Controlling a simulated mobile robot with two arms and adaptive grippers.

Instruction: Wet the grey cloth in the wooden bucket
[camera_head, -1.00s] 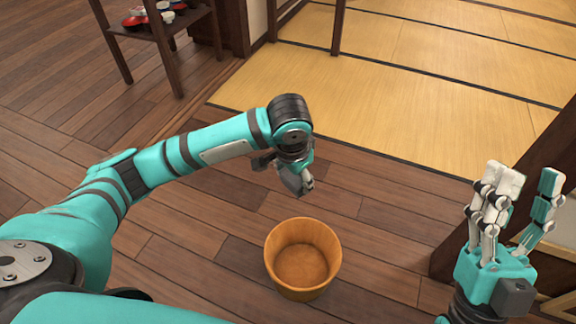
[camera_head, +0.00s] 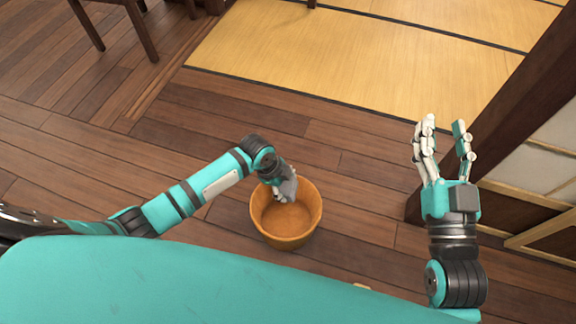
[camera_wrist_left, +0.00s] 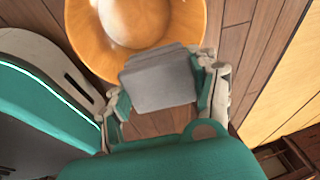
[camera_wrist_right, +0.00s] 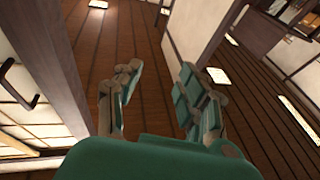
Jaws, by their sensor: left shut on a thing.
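The wooden bucket (camera_head: 283,241) stands on the plank floor, and its orange-brown rim and inside show at the top of the left wrist view (camera_wrist_left: 88,48). A pale shiny patch shows inside it there. My left gripper (camera_head: 284,193) is over the bucket's far rim. It is shut on the grey cloth (camera_wrist_left: 160,82), which is folded flat between the fingers in the left wrist view, in front of the bucket's near edge. I cannot tell whether the cloth touches the bucket. My right gripper (camera_head: 444,134) is open and empty, raised to the right of the bucket.
Yellow tatami mats (camera_head: 330,55) lie beyond the dark plank floor (camera_head: 150,240). A dark post and a panelled wall (camera_head: 535,180) stand close behind my right arm. Legs of a dark wooden stand (camera_head: 140,30) show at the top left. Floor around the bucket is clear.

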